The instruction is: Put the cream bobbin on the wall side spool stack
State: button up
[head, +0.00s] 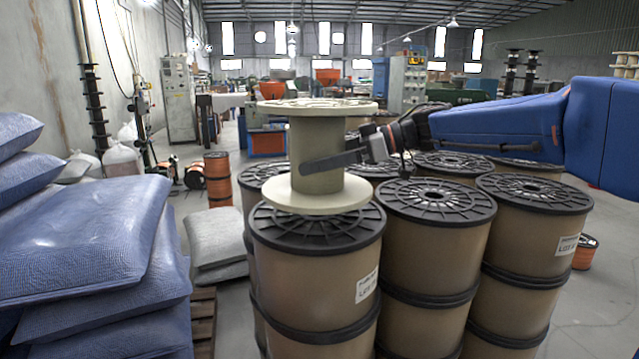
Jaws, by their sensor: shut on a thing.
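The cream bobbin (318,190) is upright, with a wide flange at top and bottom and a darker, olive-beige barrel. My gripper (318,163) reaches in from the right and is shut on the barrel. One dark finger lies across the near side of the barrel; the other is hidden behind it. The bobbin is over the rear part of the top of the front-left spool stack (312,282), the one nearest the left wall. That stack has a black ribbed top disc and brown sides. I cannot tell whether the lower flange touches the disc.
More brown spool stacks stand close by, at the front middle (428,250) and right (530,235), with others behind. Blue sacks (95,245) are piled at the left. Grey sacks (215,243) and an orange spool column (218,180) stand beyond a strip of floor.

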aim_at(320, 179)
jog(key=shift+f, duration=2.35)
jog(key=shift+f, duration=0.1)
jog(key=o, duration=1.4)
jog(key=shift+f, duration=0.1)
jog(key=shift+c, duration=0.2)
jog(key=shift+d+r, duration=0.1)
jog(key=shift+r, duration=0.1)
jog(key=v, duration=1.2)
